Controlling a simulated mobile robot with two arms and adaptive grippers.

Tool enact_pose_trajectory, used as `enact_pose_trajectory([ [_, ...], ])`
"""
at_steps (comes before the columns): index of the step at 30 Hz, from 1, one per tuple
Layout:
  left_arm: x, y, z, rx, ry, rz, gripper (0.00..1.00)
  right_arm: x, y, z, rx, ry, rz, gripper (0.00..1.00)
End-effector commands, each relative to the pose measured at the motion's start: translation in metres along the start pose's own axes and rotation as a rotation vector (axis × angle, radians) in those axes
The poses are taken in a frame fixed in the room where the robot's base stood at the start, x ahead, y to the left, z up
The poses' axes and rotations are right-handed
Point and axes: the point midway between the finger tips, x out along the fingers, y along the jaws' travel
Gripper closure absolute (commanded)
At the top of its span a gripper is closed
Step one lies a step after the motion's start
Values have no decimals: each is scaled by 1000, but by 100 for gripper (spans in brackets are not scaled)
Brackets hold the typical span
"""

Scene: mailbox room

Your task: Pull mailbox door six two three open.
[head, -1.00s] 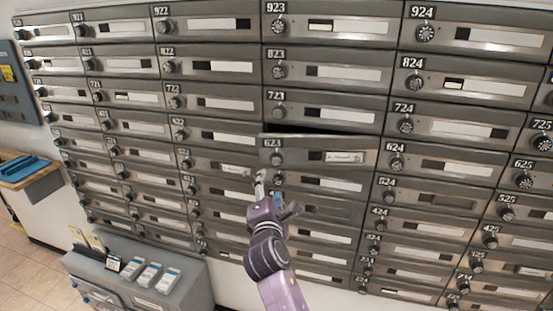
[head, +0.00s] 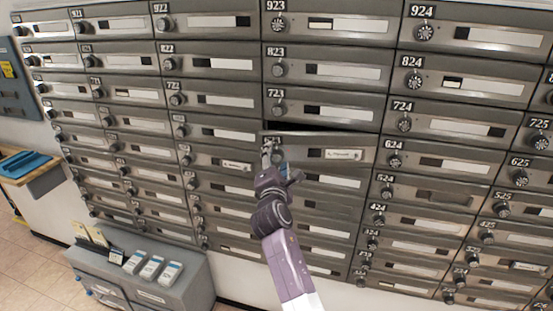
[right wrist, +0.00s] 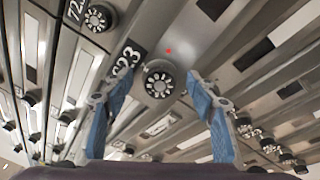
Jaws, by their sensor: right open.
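Mailbox door 623 (head: 352,142) is a grey metal door near the middle of the head view. A dark gap shows along its top edge, so it is slightly ajar. Its round dial knob (right wrist: 158,80) shows in the right wrist view beside the number 623, partly between the blue fingers. My right gripper (head: 272,150) is at the left end of the door, in front of the knob, and hides most of the number in the head view. The fingers of the right gripper (right wrist: 160,82) are spread on both sides of the knob and hold nothing. My left gripper is out of view.
Closed mailbox doors surround it, among them 723 (head: 340,115) above and 624 (head: 440,160) to the right. A grey counter (head: 180,300) with cards and stacks stands low at the left. Open floor shows at the lower left.

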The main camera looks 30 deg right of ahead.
Motion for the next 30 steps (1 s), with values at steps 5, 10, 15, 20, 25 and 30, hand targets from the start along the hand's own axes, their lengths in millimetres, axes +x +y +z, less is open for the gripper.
enact_pose_trajectory([
  [5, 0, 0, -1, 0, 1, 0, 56, 0, 0, 0, 0, 0, 0, 58],
  [10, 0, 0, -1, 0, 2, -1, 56, 0, 0, 0, -1, 0, 0, 76],
  [15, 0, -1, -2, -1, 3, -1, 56, 0, 0, 0, -1, 0, 0, 95],
  [20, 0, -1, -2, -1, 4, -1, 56, 0, 0, 0, -1, 0, 0, 100],
  [25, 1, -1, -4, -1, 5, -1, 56, 0, 0, -2, -1, 1, 0, 100],
  [30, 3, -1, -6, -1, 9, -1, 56, 1, 2, -7, -2, 1, -2, 100],
])
